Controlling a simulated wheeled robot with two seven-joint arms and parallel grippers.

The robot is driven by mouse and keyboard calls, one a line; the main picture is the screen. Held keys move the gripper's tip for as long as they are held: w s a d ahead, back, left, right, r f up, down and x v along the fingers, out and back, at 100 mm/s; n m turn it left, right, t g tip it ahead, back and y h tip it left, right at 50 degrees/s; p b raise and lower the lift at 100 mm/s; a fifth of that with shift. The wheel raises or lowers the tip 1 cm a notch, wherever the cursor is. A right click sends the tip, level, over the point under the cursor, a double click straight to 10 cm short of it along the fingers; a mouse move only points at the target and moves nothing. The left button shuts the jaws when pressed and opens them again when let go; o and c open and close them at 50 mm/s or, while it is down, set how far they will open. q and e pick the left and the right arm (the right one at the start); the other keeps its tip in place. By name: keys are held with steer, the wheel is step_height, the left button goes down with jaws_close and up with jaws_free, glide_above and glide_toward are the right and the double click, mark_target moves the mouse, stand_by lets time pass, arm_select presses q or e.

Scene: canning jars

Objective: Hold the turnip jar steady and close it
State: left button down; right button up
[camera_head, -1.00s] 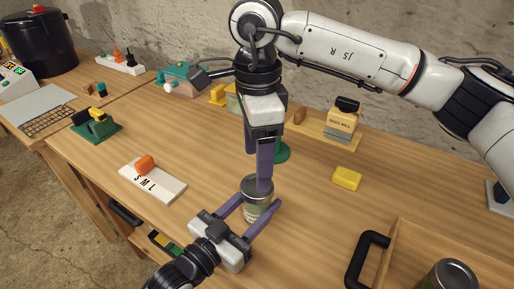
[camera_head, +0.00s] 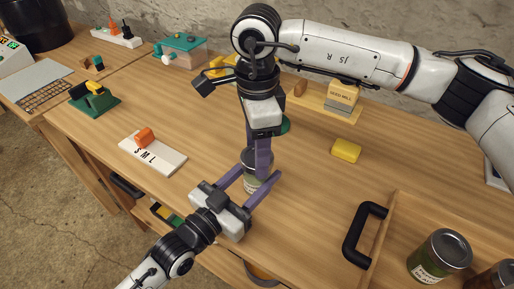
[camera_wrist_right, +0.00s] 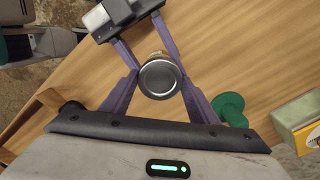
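A metal-lidded jar (camera_head: 249,184) stands upright on the table in the head view, its label partly hidden and unreadable. Its silver lid (camera_wrist_right: 161,78) shows from above in the right wrist view and sits on top of the jar. My left gripper (camera_head: 262,176) has its purple fingers low on either side of the jar, closed against its body. My right gripper (camera_head: 258,173) points down from above. Its fingers flank the lid and appear to touch its rim in the right wrist view (camera_wrist_right: 160,84). Whether the lid is tight cannot be told.
A wooden crate (camera_head: 385,215) with a black handle (camera_head: 360,235) holds lidded jars (camera_head: 440,255) at the lower right. A yellow block (camera_head: 346,151), an S-M-L board (camera_head: 155,160) and a green round object (camera_wrist_right: 229,106) stand around.

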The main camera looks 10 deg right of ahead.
steer(key=shift+c, duration=0.5)
steer(key=o, duration=1.2)
steer(key=shift+o, duration=0.2)
step_height(320, 180, up, 12)
arm_select(q)
steer(key=c, duration=0.8)
jaws_free()
steer(key=v, duration=1)
steer(key=shift+s+a+b, duration=0.1)
steer(key=shift+a+b, duration=0.05)
steer(key=shift+b, duration=0.25)
arm_select(e)
steer(key=shift+f, duration=0.4)
